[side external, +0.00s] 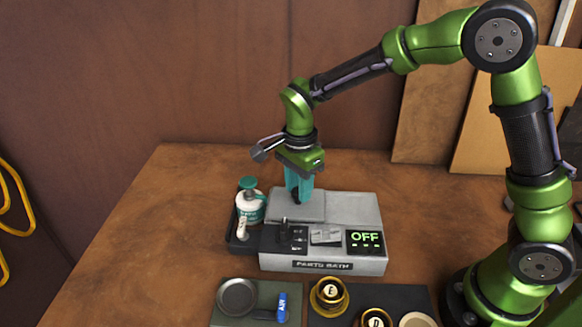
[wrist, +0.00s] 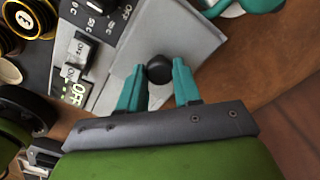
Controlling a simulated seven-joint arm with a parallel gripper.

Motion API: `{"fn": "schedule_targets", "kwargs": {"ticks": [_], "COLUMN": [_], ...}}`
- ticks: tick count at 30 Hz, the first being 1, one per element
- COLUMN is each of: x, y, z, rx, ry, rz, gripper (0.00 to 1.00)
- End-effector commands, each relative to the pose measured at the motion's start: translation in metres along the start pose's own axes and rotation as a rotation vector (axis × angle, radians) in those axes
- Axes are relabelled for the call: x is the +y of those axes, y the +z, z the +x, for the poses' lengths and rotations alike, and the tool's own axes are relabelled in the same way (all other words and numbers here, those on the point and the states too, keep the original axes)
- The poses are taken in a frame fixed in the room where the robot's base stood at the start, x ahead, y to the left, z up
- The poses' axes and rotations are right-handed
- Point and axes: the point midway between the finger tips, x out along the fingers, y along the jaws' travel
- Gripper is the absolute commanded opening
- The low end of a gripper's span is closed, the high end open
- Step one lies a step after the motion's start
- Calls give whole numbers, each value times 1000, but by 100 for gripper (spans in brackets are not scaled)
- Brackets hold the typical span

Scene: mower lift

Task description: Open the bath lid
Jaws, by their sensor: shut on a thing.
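The parts bath (side external: 325,263) is a grey box on the wooden table with a lit "OFF" display. Its grey lid (side external: 306,211) lies on the left of its top and looks shut; it also shows in the wrist view (wrist: 200,42). A round black lid knob (wrist: 159,69) stands on the lid. My gripper (side external: 298,190) points down over the lid, and its teal fingers (wrist: 159,78) are shut on the knob from both sides. In the side view the fingers mostly hide the knob.
A white bottle with a teal cap (side external: 250,204) stands in a dark holder left of the bath. In front are a metal dish (side external: 237,297), a blue-handled tool (side external: 282,307) and gold round parts (side external: 329,295). Switches (side external: 292,236) line the bath's front. The table's left is clear.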

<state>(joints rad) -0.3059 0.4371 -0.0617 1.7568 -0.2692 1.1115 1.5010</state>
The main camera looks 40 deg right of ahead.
Motion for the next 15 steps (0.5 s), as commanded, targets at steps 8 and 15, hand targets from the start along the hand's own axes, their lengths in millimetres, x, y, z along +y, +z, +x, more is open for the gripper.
{"fn": "schedule_targets", "kwargs": {"ticks": [8, 15], "x": [38, 65], "y": [-40, -67], "z": [-2, -2], "rx": [0, 0], "ry": [-3, -4], "rz": [4, 1], "gripper": [0, 0]}}
